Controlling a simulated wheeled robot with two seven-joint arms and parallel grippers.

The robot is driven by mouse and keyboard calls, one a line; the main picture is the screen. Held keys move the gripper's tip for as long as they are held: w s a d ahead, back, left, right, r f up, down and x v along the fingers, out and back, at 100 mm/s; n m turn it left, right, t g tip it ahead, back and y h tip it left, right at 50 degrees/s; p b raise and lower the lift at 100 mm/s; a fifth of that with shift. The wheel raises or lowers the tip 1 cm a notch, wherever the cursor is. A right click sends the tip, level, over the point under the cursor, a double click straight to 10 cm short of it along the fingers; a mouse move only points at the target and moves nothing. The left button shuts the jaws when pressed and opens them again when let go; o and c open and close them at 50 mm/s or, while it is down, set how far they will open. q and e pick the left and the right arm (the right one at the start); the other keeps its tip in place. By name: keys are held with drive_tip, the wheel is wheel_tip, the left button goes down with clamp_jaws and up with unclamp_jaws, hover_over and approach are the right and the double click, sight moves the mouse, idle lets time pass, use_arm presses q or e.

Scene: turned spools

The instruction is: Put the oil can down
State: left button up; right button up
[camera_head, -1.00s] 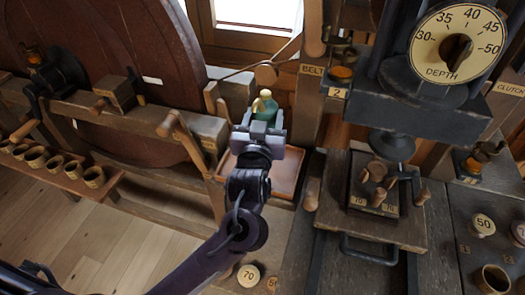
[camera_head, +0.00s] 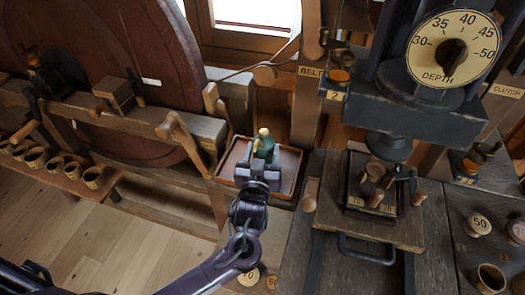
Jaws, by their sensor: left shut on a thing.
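The oil can (camera_head: 264,145) is green with a brass-coloured top and shows in the middle of the head view, partly hidden behind my left gripper. My left gripper (camera_head: 259,165) is shut on the oil can and holds it upright over a shallow tray (camera_head: 284,188) with a reddish-brown floor. I cannot tell whether the can's base touches the tray floor, since the gripper hides it. My right gripper does not show.
A dark machine with a depth dial (camera_head: 455,48) stands at the right, above a wooden block with pegs (camera_head: 370,188). A large brown wheel (camera_head: 110,70) fills the left back. Several small cups (camera_head: 55,163) stand on a shelf at the left.

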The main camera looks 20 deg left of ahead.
use_arm(q)
drive_tip(key=shift+f, duration=0.1)
drive_tip(key=o, duration=1)
